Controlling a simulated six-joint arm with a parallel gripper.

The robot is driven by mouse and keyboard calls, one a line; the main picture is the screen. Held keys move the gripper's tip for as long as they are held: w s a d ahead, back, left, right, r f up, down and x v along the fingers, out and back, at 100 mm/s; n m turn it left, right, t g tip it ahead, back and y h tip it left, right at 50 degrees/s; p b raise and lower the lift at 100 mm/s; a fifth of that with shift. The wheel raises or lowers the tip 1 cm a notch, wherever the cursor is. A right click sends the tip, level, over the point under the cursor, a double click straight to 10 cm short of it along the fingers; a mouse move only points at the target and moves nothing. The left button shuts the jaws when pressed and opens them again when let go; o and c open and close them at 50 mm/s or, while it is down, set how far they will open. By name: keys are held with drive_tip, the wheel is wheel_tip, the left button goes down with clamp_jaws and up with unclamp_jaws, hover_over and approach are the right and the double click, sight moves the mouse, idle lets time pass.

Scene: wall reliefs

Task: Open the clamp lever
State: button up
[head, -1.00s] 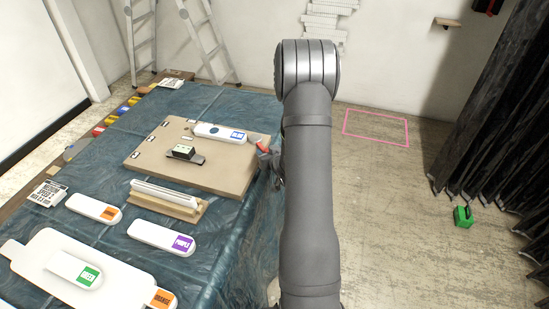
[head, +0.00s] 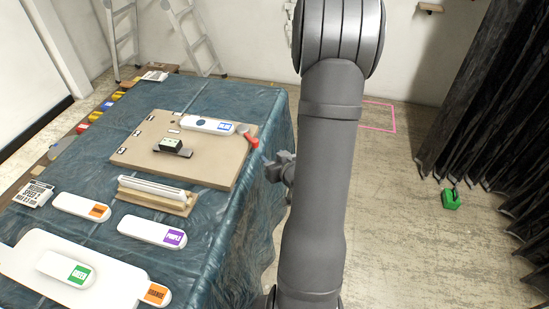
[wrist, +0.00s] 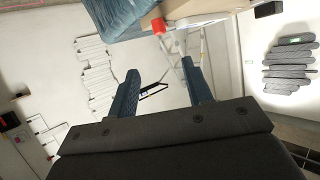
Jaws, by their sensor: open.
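The clamp lever, with its red handle (head: 250,139), sits at the right edge of the tan board on the table, sticking out past it. It also shows as a red tip (wrist: 158,26) at the top of the wrist view, beyond my fingertips. My gripper (head: 277,166) is to the right of the lever and nearer the camera, beside the table edge, apart from the lever. In the wrist view my gripper (wrist: 160,73) has its two blue fingers spread, with nothing between them. My arm hides part of the gripper in the head view.
The tan board (head: 205,170) carries a blue-labelled white piece (head: 208,125) and a small black block (head: 171,146). Several labelled white pieces lie on the blue-covered table (head: 215,220). A green box (head: 451,199) is on the floor at the right. Open floor lies right of my arm.

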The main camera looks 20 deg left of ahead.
drive_tip(key=shift+w+a+r, duration=0.1)
drive_tip(key=shift+w+a, duration=0.05)
drive_tip(key=c, duration=0.6)
drive_tip(key=w+a+r+g+y, duration=0.1)
drive_tip(key=w+a+n+g+y, duration=0.1)
drive_tip(key=w+a, duration=0.1)
drive_tip(key=w+a+r+g+y, duration=0.1)
drive_tip(key=w, duration=0.1)
drive_tip(key=shift+w+a+r+y, duration=0.1)
drive_tip(key=shift+a+r+y, duration=0.05)
drive_tip(key=shift+r+y, duration=0.15)
clamp_jaws()
drive_tip(key=w+d+g+h, duration=0.5)
drive_tip(key=w+d+g, duration=0.25)
drive_tip(key=w, duration=0.35)
drive_tip(key=s+a+f, duration=0.2)
drive_tip(key=a+f, duration=0.6)
drive_tip(key=a, duration=0.1)
drive_tip(key=shift+s+a+n, duration=0.15)
drive_tip(key=shift+a+n, duration=0.15)
drive_tip(key=shift+a, duration=0.05)
